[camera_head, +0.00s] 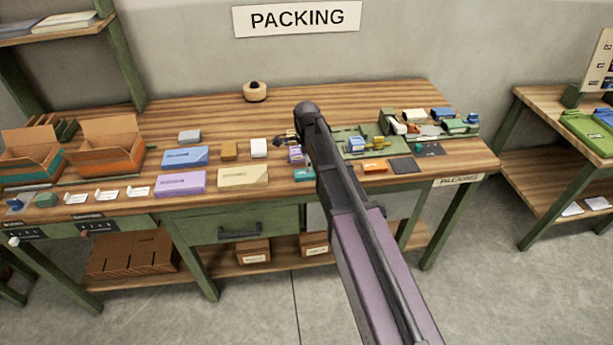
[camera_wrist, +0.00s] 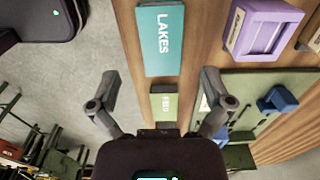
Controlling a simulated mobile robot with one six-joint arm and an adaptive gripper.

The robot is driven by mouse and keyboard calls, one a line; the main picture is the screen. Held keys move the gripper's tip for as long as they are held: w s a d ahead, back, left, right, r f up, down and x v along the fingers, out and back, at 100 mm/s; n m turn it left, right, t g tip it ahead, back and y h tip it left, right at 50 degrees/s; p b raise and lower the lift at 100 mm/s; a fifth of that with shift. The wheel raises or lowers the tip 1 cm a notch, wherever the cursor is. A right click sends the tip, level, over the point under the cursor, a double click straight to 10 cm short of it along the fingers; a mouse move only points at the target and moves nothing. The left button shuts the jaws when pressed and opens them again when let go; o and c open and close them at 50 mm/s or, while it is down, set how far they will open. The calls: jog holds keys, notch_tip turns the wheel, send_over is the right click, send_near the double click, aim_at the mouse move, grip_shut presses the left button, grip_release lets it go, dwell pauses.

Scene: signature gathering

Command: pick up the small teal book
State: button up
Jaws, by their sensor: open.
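The small teal book (camera_wrist: 158,57), lettered "LAKES", lies flat on the wooden table top in the wrist view, beyond my fingertips. In the head view a teal patch, apparently this book (camera_head: 303,175), shows near the table's front edge, partly hidden by my arm. My gripper (camera_wrist: 160,82) is open and empty, its two fingers spread wide and apart from the teal book. A small green book or card (camera_wrist: 164,104) with pale lettering lies between the fingers in the wrist view. In the head view my gripper (camera_head: 287,138) is mostly hidden behind my wrist.
A purple tray-like thing (camera_wrist: 233,28) lies right of the teal book in the wrist view. A green mat (camera_wrist: 289,82) bears a blue thing (camera_wrist: 279,99). Purple (camera_head: 180,183) and cream (camera_head: 243,177) boxes stand left of my arm. Two open cartons (camera_head: 110,150) sit further left.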

jog(key=shift+w+f+b, duration=0.1)
jog(key=shift+f+b, duration=2.05)
jog(key=shift+f, duration=0.2)
jog(key=shift+c, duration=0.2)
jog(key=c, duration=1.1)
